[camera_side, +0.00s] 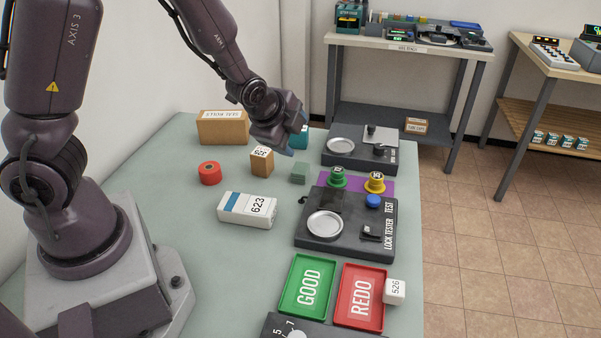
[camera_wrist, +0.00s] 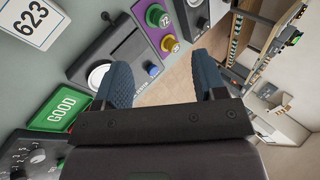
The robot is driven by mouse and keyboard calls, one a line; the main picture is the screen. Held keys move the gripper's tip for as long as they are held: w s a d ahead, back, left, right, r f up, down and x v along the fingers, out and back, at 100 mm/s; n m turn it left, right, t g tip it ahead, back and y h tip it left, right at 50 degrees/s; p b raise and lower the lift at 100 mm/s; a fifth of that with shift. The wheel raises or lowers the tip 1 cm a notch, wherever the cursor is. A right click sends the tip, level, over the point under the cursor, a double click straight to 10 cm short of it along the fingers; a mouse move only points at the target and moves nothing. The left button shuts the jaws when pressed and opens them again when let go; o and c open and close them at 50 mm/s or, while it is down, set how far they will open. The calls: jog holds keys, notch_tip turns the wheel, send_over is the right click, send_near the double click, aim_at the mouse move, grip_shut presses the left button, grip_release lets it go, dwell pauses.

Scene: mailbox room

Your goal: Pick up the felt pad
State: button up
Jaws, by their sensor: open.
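A flat purple sheet (camera_side: 388,186) lies under a green knob-shaped piece (camera_side: 337,178) and a yellow one (camera_side: 375,183), behind the lock tester. It also shows in the wrist view (camera_wrist: 151,68). I cannot tell for sure which of these is the felt pad.
The lock tester (camera_side: 345,245) and another dark device (camera_side: 350,158) line the right side. Green GOOD (camera_side: 308,287) and red REDO (camera_side: 361,296) trays are in front. A 623 box (camera_side: 248,209), red roll (camera_side: 210,173) and cardboard boxes (camera_side: 223,127) stand left. The left-front table is clear.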

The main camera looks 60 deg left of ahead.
aim_at(298, 169)
jog(key=w+a+f+m+t, duration=0.1)
jog(key=a+f+m, duration=0.1)
jog(key=m, duration=0.4)
jog(key=w+a+f+m+t+y, duration=0.1)
jog(key=w+a+f+m+t, duration=0.1)
jog(key=m, duration=0.4)
jog(key=w+a+f+m+t+y, duration=0.1)
jog(key=a+f+m+t, duration=0.1)
jog(key=f+m, duration=0.2)
jog(key=shift+w+a+f+m, duration=0.1)
jog(key=shift+a+f+m, duration=0.1)
jog(key=shift+m, duration=0.5)
jog(key=shift+w+a+f+m, duration=0.1)
jog(key=shift+a+m, duration=0.1)
jog(key=shift+m, duration=0.5)
jog(key=shift+f+m, duration=0.15)
jog(key=shift+m, duration=0.25)
notch_tip(298, 169, down, 4)
jog(key=shift+r+t, duration=0.2)
jog(key=shift+t, duration=0.1)
notch_tip(298, 169, down, 3)
jog(key=shift+r, duration=0.2)
jog(key=shift+w+a+f, duration=0.3)
jog(key=shift+w+f, duration=0.35)
jog(key=shift+w, duration=0.15)
jog(key=shift+w+a+f, duration=0.2)
jog(key=shift+w, duration=0.3)
jog(key=c, duration=0.5)
